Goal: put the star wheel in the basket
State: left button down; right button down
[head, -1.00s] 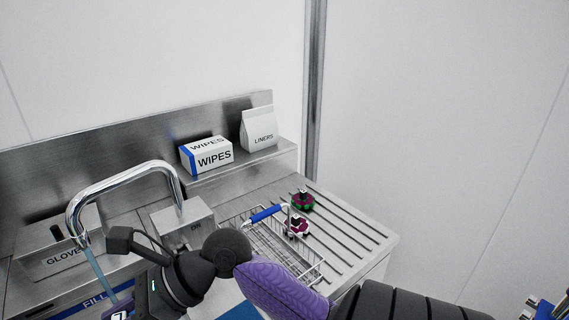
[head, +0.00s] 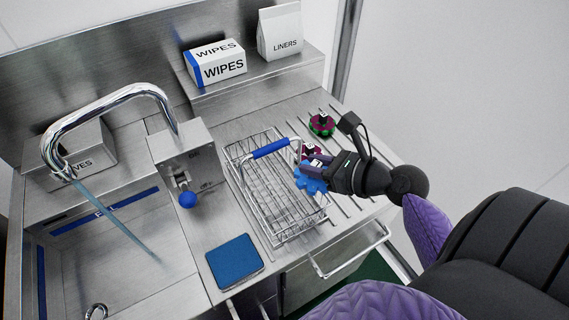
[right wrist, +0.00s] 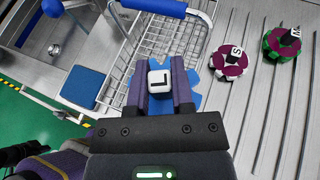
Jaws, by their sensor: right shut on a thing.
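My right gripper (head: 318,172) is shut on the white cap marked L (right wrist: 159,81) of a blue star-shaped wheel (head: 311,184), whose blue lobes (right wrist: 209,84) show around the fingers in the right wrist view. It is at the right long side of the wire basket (head: 276,240); I cannot tell how high the wheel is above the drainboard. The basket has a blue handle grip (head: 271,149) across it and looks empty. It also shows in the right wrist view (right wrist: 127,62). My left gripper is not in view.
A maroon wheel marked S (right wrist: 229,60) and a green and maroon wheel (head: 321,125) stand on the ribbed drainboard right of the basket. A faucet (head: 110,98) and blue-knobbed valve box (head: 182,146) stand left. A blue pad (head: 234,261) lies in front.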

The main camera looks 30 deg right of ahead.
jog(key=b+x, duration=0.1)
jog(key=x, duration=0.3)
jog(key=f+b+x, duration=0.1)
jog(key=x, duration=0.2)
jog(key=d+b+x, duration=0.1)
jog(key=b+x, duration=0.1)
jog(key=x, duration=0.2)
jog(key=shift+w+f, duration=0.15)
jog(key=shift+f, duration=0.4)
jog(key=w+f+b, duration=0.1)
jog(key=w+a+f+b, duration=0.1)
jog(key=w, duration=0.1)
jog(key=shift+a+f, duration=0.1)
jog(key=shift+f, duration=0.15)
jog(key=shift+r, duration=0.15)
jog(key=shift+f, duration=0.55)
jog(key=shift+f, duration=0.1)
jog(key=shift+c, duration=2.4)
grip_release()
